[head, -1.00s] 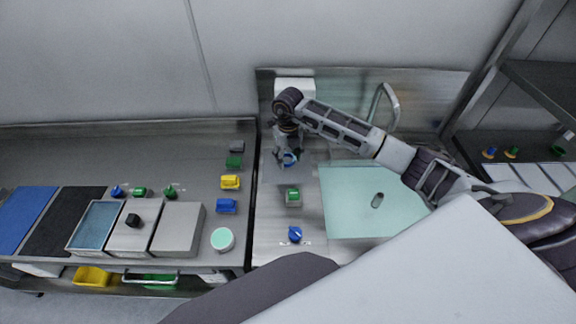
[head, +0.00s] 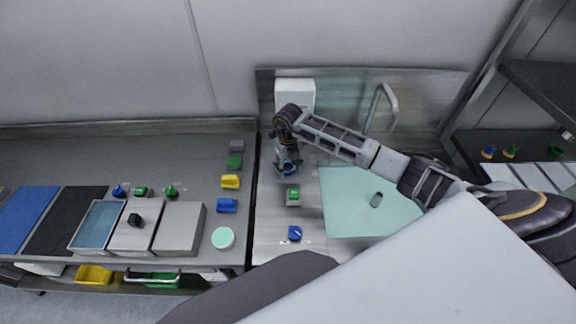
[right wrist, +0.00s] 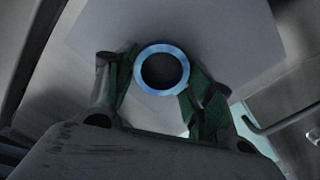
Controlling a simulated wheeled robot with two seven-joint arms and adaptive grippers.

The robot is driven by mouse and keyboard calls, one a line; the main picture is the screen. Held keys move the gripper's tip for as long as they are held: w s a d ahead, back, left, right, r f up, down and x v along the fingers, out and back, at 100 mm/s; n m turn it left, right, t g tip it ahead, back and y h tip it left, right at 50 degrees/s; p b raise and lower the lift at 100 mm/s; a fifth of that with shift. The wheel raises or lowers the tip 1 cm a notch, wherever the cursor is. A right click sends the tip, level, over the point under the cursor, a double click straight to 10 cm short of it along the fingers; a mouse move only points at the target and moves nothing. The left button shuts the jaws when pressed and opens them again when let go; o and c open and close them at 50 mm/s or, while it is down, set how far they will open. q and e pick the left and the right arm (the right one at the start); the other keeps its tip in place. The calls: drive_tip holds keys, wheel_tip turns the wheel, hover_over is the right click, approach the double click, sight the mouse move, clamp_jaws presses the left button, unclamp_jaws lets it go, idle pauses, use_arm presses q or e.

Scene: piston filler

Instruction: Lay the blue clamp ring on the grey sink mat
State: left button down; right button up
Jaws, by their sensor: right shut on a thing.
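The blue clamp ring (head: 290,169) is held in my right gripper (head: 287,170), over the steel surface at the left of the sink area. In the right wrist view the ring (right wrist: 161,47) is a light-blue loop with a dark open middle, between the green-padded fingers of the right gripper (right wrist: 160,75). The fingers are shut on its sides. In the head view the arm and gripper cover much of this spot. My left gripper is not in view.
A green block-like part (head: 293,197) and a blue knob-like part (head: 295,233) stand in front of my right gripper. A tap (head: 388,100) and a white box (head: 295,92) stand behind.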

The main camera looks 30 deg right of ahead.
drive_tip(key=shift+f, duration=0.2)
drive_tip(key=o, duration=1.1)
drive_tip(key=shift+c, duration=0.2)
drive_tip(key=shift+r, duration=0.2)
wheel_tip(320, 180, up, 12)
drive_tip(key=b, duration=0.2)
drive_tip(key=shift+s+a+f, duration=0.1)
idle(0.6)
